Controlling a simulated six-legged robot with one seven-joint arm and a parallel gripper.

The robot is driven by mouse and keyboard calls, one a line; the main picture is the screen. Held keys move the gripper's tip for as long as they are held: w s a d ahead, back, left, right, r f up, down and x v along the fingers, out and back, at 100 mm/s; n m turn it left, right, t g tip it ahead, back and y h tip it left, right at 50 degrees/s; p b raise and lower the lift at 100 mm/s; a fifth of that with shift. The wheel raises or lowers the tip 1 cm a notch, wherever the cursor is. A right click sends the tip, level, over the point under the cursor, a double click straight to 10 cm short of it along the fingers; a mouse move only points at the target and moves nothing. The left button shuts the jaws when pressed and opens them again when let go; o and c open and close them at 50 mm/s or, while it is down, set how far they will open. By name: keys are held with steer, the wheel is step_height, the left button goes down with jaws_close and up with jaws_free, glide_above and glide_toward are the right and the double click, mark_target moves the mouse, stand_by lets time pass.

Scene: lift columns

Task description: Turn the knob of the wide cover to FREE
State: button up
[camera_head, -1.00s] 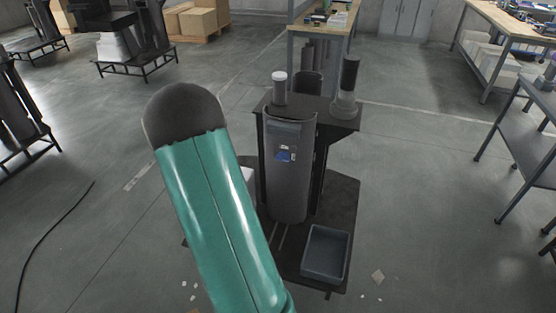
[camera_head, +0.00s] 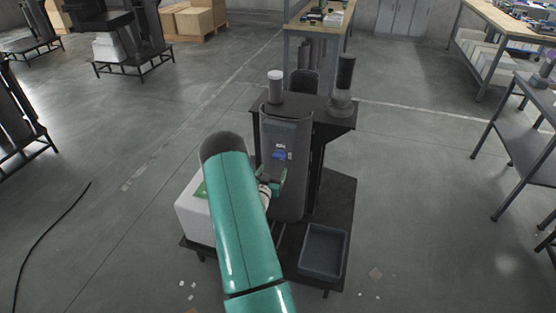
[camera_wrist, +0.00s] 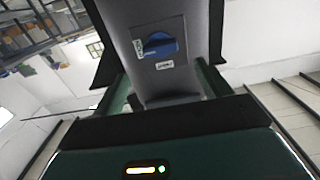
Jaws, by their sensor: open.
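The wide cover (camera_head: 290,195) is a dark grey curved panel on the front of the column stand. Its blue knob (camera_head: 279,155) sits in the upper part of the panel. In the wrist view the blue knob (camera_wrist: 160,45) lies on a plate with two small white labels, one at its left and one below; their words are too small to read surely. My gripper (camera_wrist: 163,75) is open and empty, with a green finger on each side of the cover's image and the knob ahead between them. In the head view my arm partly hides the gripper, which is low before the cover.
A grey bin (camera_head: 323,251) stands on the base plate at right. A white box (camera_head: 194,212) is at left, partly behind my arm. A white-topped cylinder (camera_head: 275,87) and a dark post (camera_head: 344,85) stand on top. Open floor lies on both sides.

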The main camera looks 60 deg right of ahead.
mark_target(278, 158)
steer(key=d, duration=0.2)
steer(key=w+d, duration=0.1)
steer(key=d, duration=0.5)
steer(key=shift+w, duration=0.2)
steer(key=c, duration=1)
